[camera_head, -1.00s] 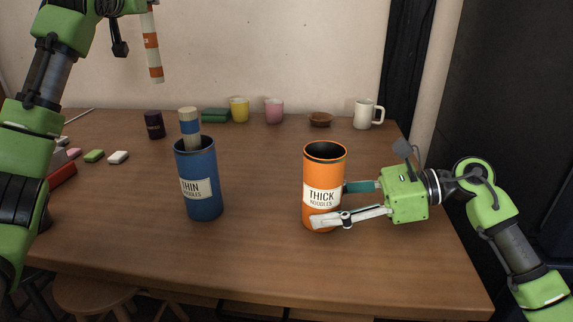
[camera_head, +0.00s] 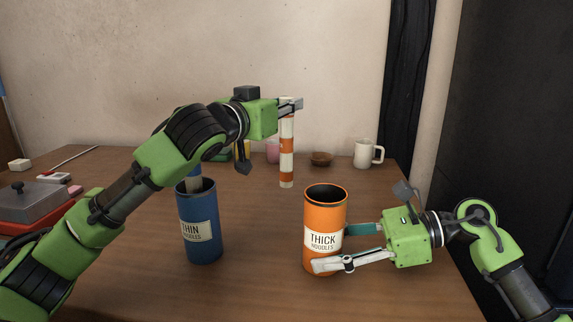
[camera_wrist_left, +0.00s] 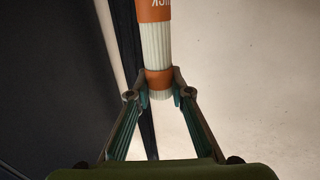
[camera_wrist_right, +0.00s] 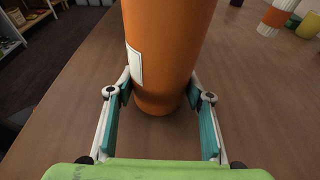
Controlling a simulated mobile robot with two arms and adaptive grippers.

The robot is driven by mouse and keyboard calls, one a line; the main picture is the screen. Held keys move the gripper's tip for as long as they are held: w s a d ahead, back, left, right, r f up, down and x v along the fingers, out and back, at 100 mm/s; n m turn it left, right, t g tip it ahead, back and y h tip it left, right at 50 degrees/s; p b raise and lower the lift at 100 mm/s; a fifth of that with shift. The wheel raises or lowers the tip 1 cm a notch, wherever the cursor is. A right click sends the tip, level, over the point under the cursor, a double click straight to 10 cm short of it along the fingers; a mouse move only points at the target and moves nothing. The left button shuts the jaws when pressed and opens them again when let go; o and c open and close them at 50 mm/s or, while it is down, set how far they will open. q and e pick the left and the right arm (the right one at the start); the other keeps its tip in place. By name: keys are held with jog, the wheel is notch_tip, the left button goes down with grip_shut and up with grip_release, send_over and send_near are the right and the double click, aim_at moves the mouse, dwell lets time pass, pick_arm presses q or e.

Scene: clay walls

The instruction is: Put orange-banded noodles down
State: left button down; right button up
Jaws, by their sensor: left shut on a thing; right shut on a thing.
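The orange-banded noodles (camera_head: 287,165) are a white bundle with orange bands, held upright by my left gripper (camera_head: 293,104) at the top end. In the left wrist view the bundle (camera_wrist_left: 156,45) sits between the shut fingers (camera_wrist_left: 159,92). In the head view it hangs behind and left of the orange THICK NOODLES canister (camera_head: 323,241), whose dark open mouth faces up. My right gripper (camera_head: 340,248) is shut on the lower part of that canister, which also fills the right wrist view (camera_wrist_right: 165,50). The canister stands upright on the table.
A blue THIN NOODLES canister (camera_head: 202,238) with a blue-banded bundle (camera_head: 195,180) in it stands left, partly behind my left arm. A white mug (camera_head: 364,154), brown bowl (camera_head: 321,159) and pink cup (camera_head: 272,150) stand at the back. A red-based grey box (camera_head: 30,205) is far left.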

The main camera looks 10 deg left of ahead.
aim_at(282, 138)
pick_arm(q)
jog(key=shift+a+f, duration=0.1)
jog(key=shift+f, duration=3.3)
jog(key=shift+f, duration=0.2)
jog(key=c, duration=1.8)
grip_release()
jog(key=shift+c, duration=0.2)
